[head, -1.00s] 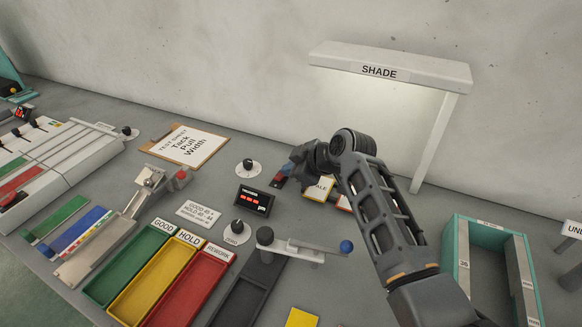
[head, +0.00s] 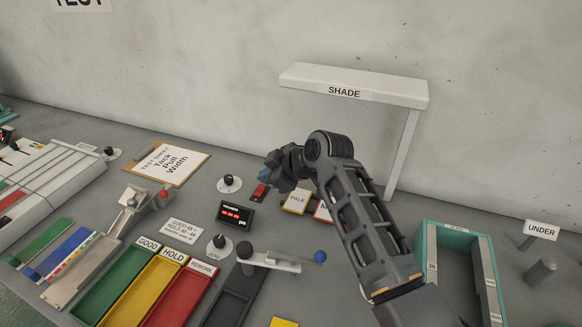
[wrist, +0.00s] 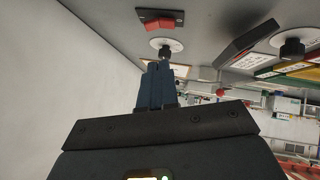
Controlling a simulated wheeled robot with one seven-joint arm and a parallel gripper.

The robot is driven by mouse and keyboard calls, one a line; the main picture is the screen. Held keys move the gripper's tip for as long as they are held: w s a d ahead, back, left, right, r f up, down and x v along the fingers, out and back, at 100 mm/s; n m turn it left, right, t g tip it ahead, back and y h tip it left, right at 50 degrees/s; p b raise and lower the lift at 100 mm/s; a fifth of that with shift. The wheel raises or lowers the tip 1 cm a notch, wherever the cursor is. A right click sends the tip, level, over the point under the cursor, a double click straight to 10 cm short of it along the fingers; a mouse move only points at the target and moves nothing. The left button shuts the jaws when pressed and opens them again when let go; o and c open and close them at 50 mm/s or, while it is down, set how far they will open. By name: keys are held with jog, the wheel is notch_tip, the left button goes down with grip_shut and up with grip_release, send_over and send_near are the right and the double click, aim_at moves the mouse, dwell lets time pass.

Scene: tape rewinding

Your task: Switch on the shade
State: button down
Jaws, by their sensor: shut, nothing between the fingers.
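The white shade (head: 352,84), labelled SHADE, stands against the wall on a white leg. I cannot tell for certain whether a light is on under it. A small red switch (head: 260,191) on a dark plate sits on the bench, left of the shade. It also shows in the wrist view as a red rocker (wrist: 160,24). My gripper (head: 271,164) is above and just behind the switch in the head view, apart from it. In the wrist view my fingers (wrist: 160,68) are together and empty, with a gap to the switch.
A black knob on a white dial (head: 229,183) stands left of the switch, and a dark display (head: 235,214) in front. PALE (head: 296,201) and another card lie right, partly behind my arm. A blue-ended lever (head: 285,262) and coloured trays are nearer.

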jog(key=b+v, duration=0.1)
jog(key=v, duration=0.7)
jog(key=shift+s+d+f, duration=0.1)
jog(key=shift+n+t, duration=0.3)
jog(key=shift+t, duration=0.1)
dwell(0.4)
jog(key=p, duration=0.2)
send_over(260, 190)
jog(key=s+d, duration=0.2)
notch_tip(260, 190, down, 6)
jog(key=shift+f, duration=0.25)
jog(key=shift+w+d+f, duration=0.15)
jog(key=shift+w+f, duration=0.1)
jog(key=shift+f, duration=0.3)
jog(key=shift+w+d+f, duration=0.1)
jog(key=shift+w+f, duration=0.1)
jog(key=shift+f, duration=0.35)
jog(key=shift+w+f, duration=0.3)
jog(key=shift+f, duration=0.35)
